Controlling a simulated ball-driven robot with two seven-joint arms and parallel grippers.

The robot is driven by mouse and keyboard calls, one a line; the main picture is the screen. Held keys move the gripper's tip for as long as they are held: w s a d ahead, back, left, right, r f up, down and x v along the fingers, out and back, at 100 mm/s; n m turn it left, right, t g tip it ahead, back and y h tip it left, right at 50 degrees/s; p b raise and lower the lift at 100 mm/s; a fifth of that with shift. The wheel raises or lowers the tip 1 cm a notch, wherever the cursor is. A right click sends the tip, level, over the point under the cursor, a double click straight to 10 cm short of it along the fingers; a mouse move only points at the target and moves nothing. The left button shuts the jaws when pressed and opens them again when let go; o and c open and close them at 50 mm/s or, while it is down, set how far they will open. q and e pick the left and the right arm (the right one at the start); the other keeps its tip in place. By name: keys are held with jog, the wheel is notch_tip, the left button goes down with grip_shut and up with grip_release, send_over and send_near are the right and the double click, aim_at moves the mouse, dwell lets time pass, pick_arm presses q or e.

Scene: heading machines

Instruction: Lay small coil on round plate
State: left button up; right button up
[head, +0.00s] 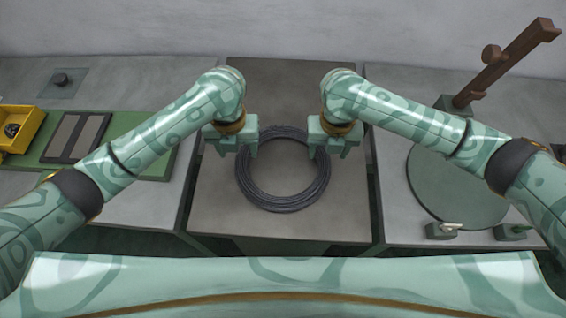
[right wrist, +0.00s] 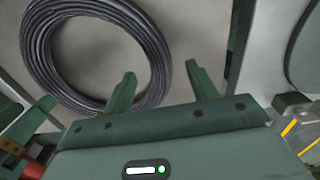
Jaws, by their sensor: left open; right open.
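A dark grey wire coil (head: 284,202) lies flat on the middle grey table. It also fills the upper left of the right wrist view (right wrist: 151,40). A round green plate (head: 440,190) lies on the right table, partly behind my right arm. Its edge shows at the right of the right wrist view (right wrist: 305,55). My left gripper (head: 240,150) is open over the coil's upper left side. My right gripper (head: 329,153) is open over the coil's upper right side, and its fingers (right wrist: 163,88) reach toward the ring. I cannot tell whether either gripper touches the coil.
A brown post with an arm (head: 505,62) stands at the back right. Small green blocks (head: 440,231) sit at the plate's front edge. A green board (head: 105,150) and a yellow bin (head: 20,125) are on the left table. Narrow gaps separate the tables.

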aim_at(241, 160)
pick_arm(q)
notch_tip(241, 160, down, 6)
jog(key=shift+r, duration=0.15)
pick_arm(e)
notch_tip(241, 160, down, 6)
jog(key=shift+r, duration=0.1)
pick_arm(q)
grip_shut()
pick_arm(e)
grip_shut()
